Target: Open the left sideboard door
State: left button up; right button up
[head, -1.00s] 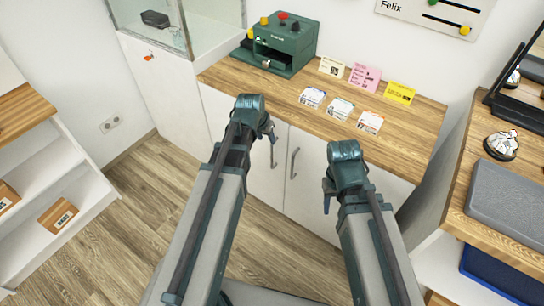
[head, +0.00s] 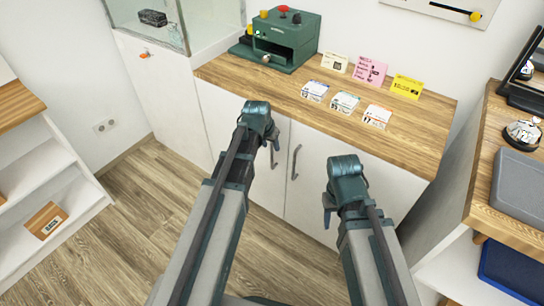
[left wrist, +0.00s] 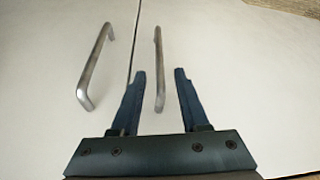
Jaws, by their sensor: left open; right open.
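The sideboard's left door (head: 238,135) and right door (head: 320,175) are both shut. The left door's upright metal bar handle (head: 274,156) is partly hidden behind my left gripper (head: 273,138). The right door's handle (head: 295,162) stands just right of it. In the left wrist view, my left gripper (left wrist: 161,76) is open. One bar handle (left wrist: 158,60) lines up between its fingers, apparently the left door's; I cannot tell whether it lies between them in depth. The other handle (left wrist: 95,66) is across the door seam. My right gripper (head: 327,208) is open and empty before the right door.
The sideboard top (head: 400,130) holds a green machine (head: 285,40) and several cards (head: 345,102). A glass-topped cabinet (head: 160,75) adjoins on the left. The floor (head: 140,205) at left is clear.

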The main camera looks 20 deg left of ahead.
pick_arm(q)
jog(key=b+x, duration=0.2)
jog(key=x, duration=0.2)
jog(key=shift+b, duration=0.3)
grip_shut()
dwell(1.1)
